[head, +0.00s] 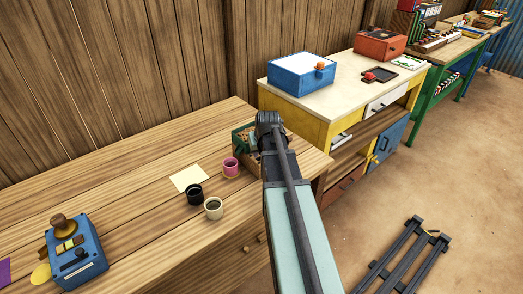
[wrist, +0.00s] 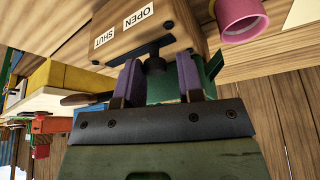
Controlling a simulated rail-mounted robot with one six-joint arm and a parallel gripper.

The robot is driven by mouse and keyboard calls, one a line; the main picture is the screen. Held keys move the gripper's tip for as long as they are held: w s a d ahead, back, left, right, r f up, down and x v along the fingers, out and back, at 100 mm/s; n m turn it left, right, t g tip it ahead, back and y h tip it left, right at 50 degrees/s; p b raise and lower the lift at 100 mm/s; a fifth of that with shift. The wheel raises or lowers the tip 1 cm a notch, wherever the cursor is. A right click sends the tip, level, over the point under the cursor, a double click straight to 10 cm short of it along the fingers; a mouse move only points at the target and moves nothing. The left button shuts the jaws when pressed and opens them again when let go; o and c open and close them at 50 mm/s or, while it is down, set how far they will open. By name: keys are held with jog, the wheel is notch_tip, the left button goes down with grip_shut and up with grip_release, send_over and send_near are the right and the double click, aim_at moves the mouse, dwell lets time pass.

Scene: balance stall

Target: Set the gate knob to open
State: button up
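In the wrist view, a wooden box (wrist: 178,27) carries white labels reading OPEN (wrist: 138,16) and SHUT (wrist: 104,38). A dark slot (wrist: 118,58) runs beside them. The black gate knob (wrist: 154,62) stands at the slot, nearer the OPEN side than the SHUT side; I cannot tell if it is at the end of its travel. My gripper (wrist: 160,75) has its two purple-padded fingers apart, one on each side of the knob, with a small gap showing. In the head view, my gripper (head: 269,120) is over the table's right end and hides most of the box.
A pink cup (head: 231,167) stands close to the box. A black cup (head: 194,194), a cream cup (head: 213,209) and a paper sheet (head: 188,177) lie further left. A blue device (head: 79,262) is at the front left. A yellow workbench (head: 295,113) stands beyond the table.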

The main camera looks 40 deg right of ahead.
jog(key=shift+r, duration=0.1)
jog(key=p+v, duration=1)
jog(key=shift+s+r, duration=0.15)
jog(key=shift+r, duration=0.2)
jog(key=s+a+n+g, duration=0.2)
jog(key=s+a, duration=0.1)
jog(key=a, duration=1.1)
jog(key=s+a+f+n+g+y, duration=0.1)
jog(key=s+a, duration=0.3)
jog(key=a, duration=1)
jog(key=shift+s+a+f+n+g+y, duration=0.2)
jog(key=shift+s+a+n+g+y, duration=0.1)
jog(key=shift+n+g, duration=0.25)
